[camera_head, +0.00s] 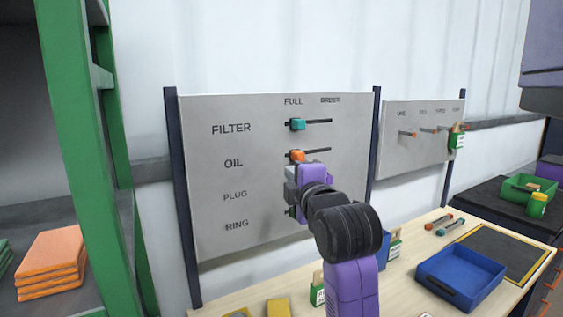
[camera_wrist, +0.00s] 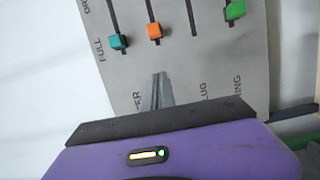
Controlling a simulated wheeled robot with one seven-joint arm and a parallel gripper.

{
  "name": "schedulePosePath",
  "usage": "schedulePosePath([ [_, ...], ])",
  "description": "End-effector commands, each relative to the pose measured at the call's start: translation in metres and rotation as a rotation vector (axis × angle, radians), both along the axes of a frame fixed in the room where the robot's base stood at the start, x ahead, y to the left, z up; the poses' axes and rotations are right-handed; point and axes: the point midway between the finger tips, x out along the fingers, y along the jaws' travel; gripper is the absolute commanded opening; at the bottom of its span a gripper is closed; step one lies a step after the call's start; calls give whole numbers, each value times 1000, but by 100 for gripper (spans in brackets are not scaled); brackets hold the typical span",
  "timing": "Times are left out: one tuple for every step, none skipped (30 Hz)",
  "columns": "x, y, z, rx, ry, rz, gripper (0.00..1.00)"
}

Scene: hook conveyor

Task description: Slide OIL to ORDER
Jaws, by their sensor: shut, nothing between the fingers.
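The board (camera_head: 210,185) carries rows FILTER, OIL, PLUG and RING under FULL and ORDER headings. The orange OIL knob (camera_head: 297,156) is at the FULL end of its slot; it also shows in the wrist view (camera_wrist: 154,31). The teal FILTER knob (camera_head: 297,124) is at the FULL end too. The green RING knob (camera_wrist: 235,9) shows in the wrist view. The PLUG knob is not visible. My gripper (camera_head: 290,190) is just below the orange knob in the head view. Its fingers (camera_wrist: 160,90) are shut and empty, apart from the knob, over the label side of the board.
A second board (camera_head: 405,150) with pegs stands to the right. The table below holds a blue tray (camera_head: 460,277), a yellow block (camera_head: 278,307) and small tools (camera_head: 440,222). A green shelf post (camera_head: 75,110) rises at the left. The OIL slot right of the knob looks clear.

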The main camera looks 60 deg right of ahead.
Motion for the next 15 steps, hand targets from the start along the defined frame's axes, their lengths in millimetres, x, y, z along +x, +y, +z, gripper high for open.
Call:
schedulePosePath([
  [0,0,-1,-6,11,1,0],
  [0,0,-1,-10,14,1,0],
  [0,0,-1,-14,17,1,0],
  [0,0,-1,-15,18,1,0],
  [0,0,-1,-15,17,1,0],
  [0,0,-1,-15,17,1,0],
  [0,0,-1,-15,17,1,0],
  [0,0,0,-15,16,1,0],
  [0,0,0,-15,16,1,0],
  [0,0,0,-15,16,1,0],
  [0,0,0,-15,16,1,0],
  [1,0,0,-14,16,1,0],
  [2,-1,0,-14,16,1,0],
  [3,-2,0,-14,16,1,0],
  [5,-4,0,-13,16,1,0],
])
